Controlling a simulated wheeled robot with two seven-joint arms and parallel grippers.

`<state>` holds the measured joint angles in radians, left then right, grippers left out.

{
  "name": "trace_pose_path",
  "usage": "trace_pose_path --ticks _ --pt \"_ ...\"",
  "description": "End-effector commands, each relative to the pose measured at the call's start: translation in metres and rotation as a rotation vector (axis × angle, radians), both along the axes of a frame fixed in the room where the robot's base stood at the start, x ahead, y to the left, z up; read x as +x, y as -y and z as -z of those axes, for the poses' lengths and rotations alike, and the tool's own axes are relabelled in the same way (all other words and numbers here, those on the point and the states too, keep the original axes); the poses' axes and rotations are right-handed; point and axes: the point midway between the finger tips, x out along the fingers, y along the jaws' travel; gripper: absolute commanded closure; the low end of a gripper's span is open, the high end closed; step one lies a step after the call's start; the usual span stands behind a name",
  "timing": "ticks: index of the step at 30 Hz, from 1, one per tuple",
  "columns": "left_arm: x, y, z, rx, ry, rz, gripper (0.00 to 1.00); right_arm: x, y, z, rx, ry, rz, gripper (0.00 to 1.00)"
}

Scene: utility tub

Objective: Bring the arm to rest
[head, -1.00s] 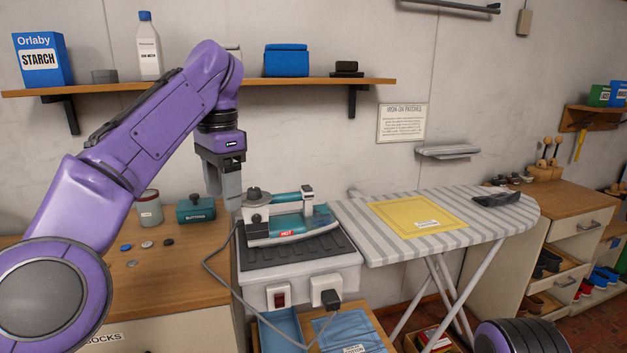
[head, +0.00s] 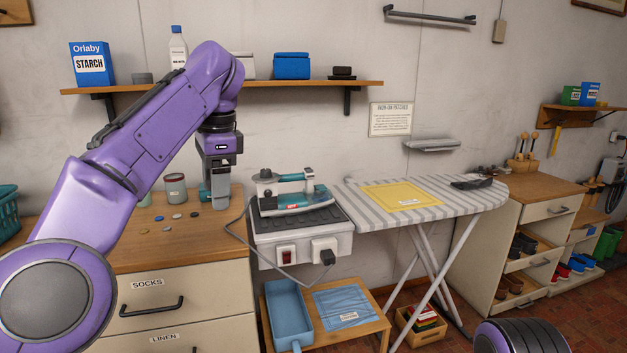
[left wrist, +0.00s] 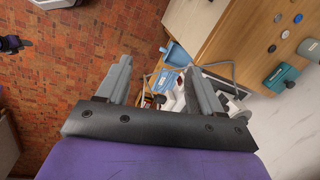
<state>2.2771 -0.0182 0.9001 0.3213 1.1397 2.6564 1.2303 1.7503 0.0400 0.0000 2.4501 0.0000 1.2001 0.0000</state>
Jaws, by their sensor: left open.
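My left arm comes in from the left with its gripper (head: 217,190) pointing down, left of the iron. In the left wrist view the gripper (left wrist: 160,78) is open, with nothing between its two grey fingers. The teal and grey iron (head: 293,194) rests on a dark ribbed pad on a white box with a red switch, apart from the gripper. A teal buttons box is mostly hidden behind the fingers in the head view; it shows in the left wrist view (left wrist: 281,77). My right gripper is not seen.
A wooden dresser (head: 185,250) stands below the gripper with a jar (head: 175,188) and several buttons on top. A shelf (head: 270,86) runs behind the arm. A grey cord (head: 232,232) hangs near the gripper. A striped ironing board (head: 450,205) with yellow cloth stands right.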

Motion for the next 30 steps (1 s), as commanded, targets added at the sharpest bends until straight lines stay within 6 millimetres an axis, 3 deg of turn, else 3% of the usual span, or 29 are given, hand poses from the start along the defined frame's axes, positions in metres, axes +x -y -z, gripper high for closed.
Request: trace_pose_path --ticks 8,13,16,20,21,25,26,30 --pt "0.029 -0.028 0.023 0.471 -0.053 0.430 0.34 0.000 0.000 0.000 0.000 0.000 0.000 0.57" --pt "0.055 -0.043 0.051 0.870 -0.237 0.781 0.34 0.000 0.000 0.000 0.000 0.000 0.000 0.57" --pt "0.073 -0.046 0.080 1.126 -0.426 1.042 0.34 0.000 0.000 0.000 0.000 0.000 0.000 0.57" --pt "0.092 -0.038 0.153 1.482 -0.813 1.507 0.34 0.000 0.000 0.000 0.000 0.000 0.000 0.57" --pt "0.094 -0.033 0.183 1.570 -0.944 1.661 0.34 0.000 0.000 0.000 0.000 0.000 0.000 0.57" --pt "0.078 -0.023 0.281 1.748 -1.314 2.117 0.34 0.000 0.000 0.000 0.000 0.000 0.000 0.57" --pt "0.070 -0.022 0.302 -1.754 1.373 -2.194 0.34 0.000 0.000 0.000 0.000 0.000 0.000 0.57" --pt "0.019 -0.023 0.397 -1.334 1.221 -1.964 0.34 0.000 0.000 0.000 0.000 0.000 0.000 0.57"
